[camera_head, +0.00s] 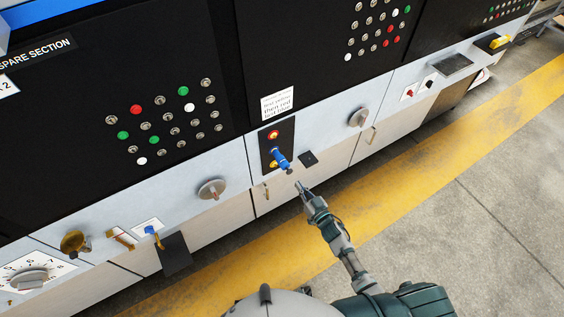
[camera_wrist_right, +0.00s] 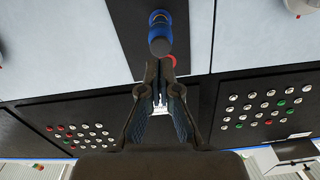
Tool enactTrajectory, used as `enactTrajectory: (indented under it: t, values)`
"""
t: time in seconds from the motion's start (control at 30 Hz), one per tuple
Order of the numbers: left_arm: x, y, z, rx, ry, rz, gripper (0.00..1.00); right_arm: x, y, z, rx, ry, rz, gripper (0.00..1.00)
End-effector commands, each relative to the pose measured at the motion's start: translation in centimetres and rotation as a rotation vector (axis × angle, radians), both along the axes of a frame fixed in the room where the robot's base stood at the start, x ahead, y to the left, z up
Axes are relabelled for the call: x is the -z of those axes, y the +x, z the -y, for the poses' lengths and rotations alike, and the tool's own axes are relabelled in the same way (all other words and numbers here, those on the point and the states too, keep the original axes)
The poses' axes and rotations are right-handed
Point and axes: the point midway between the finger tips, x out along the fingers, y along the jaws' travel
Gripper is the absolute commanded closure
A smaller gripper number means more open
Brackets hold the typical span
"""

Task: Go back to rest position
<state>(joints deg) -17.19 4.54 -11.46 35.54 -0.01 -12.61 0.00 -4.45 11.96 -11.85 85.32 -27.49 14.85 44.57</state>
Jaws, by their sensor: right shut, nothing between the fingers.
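My right gripper (camera_head: 300,187) is shut and empty in the head view, just in front of the machine and a little below a blue handle (camera_head: 281,158). The handle sits on a black plate with a red button (camera_head: 273,134) above it. In the right wrist view my right gripper (camera_wrist_right: 160,66) shows with its fingertips together, and the blue handle (camera_wrist_right: 160,30) appears just beyond the tips. A gap shows between gripper and handle in the head view. My left gripper is not in view.
The machine front (camera_head: 215,165) runs across the view with button panels, a round knob (camera_head: 211,189), a second knob (camera_head: 358,117) and a dial (camera_head: 29,279). Open floor with a yellow stripe (camera_head: 420,160) lies at the right.

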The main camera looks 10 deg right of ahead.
Motion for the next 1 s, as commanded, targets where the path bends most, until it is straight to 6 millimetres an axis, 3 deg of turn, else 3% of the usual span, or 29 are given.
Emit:
enactTrajectory:
  t: [0.27, 0.37, 0.47, 0.57, 0.67, 0.8, 0.87, 1.0]
  values:
    - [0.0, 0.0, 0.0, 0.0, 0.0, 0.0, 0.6, 0.0, 0.0, 0.0, 0.001, 0.0, -0.001, 1.0]
    - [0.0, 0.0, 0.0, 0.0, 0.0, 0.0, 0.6, 1.3, -0.3, 0.2, 0.011, -0.009, -0.028, 1.0]
    - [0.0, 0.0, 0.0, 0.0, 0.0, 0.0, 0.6, 5.3, -1.5, 1.0, 0.045, -0.039, -0.112, 1.0]
    - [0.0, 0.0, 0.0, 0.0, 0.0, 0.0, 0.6, 11.9, -4.2, 2.3, 0.092, -0.096, -0.256, 1.0]
    - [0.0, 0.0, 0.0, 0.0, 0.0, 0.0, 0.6, 19.1, -8.7, 3.6, 0.131, -0.167, -0.43, 1.0]
    - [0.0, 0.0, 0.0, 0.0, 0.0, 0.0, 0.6, 27.9, -16.6, 5.1, 0.154, -0.267, -0.672, 1.0]
    - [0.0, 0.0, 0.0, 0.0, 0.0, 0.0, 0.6, 31.1, -20.6, 5.5, 0.154, -0.309, -0.777, 1.0]
    - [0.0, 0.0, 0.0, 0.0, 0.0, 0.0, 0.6, 37.0, -30.7, 6.3, 0.13, -0.398, -1.014, 1.0]
